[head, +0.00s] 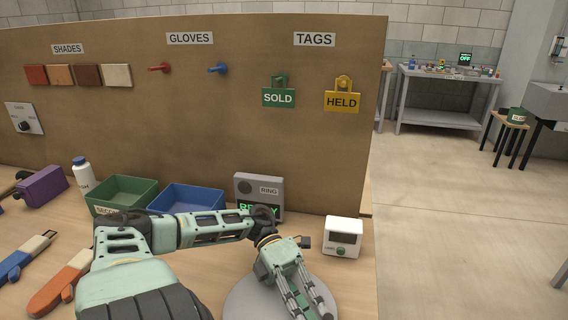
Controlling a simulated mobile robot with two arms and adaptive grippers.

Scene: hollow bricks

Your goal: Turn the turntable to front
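The turntable (240,300) shows as a grey round disc on the workbench, at the bottom edge of the head view. Its lower part is cut off by the frame, and no front mark shows on it. My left arm comes in from the lower left, and my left gripper (312,312) is over the right part of the disc, pointing down and towards the bottom edge. The fingers lie close together and the tips are at the frame's edge, so I cannot tell whether they are open, or touch the disc. My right gripper is not in view.
A small white device (343,237) stands right of the gripper. A grey RING box (259,187), a blue bin (186,198) and a green bin (122,190) stand behind my arm, before the brown panel (220,120). Tools (62,283) lie at left. The bench ends at the right.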

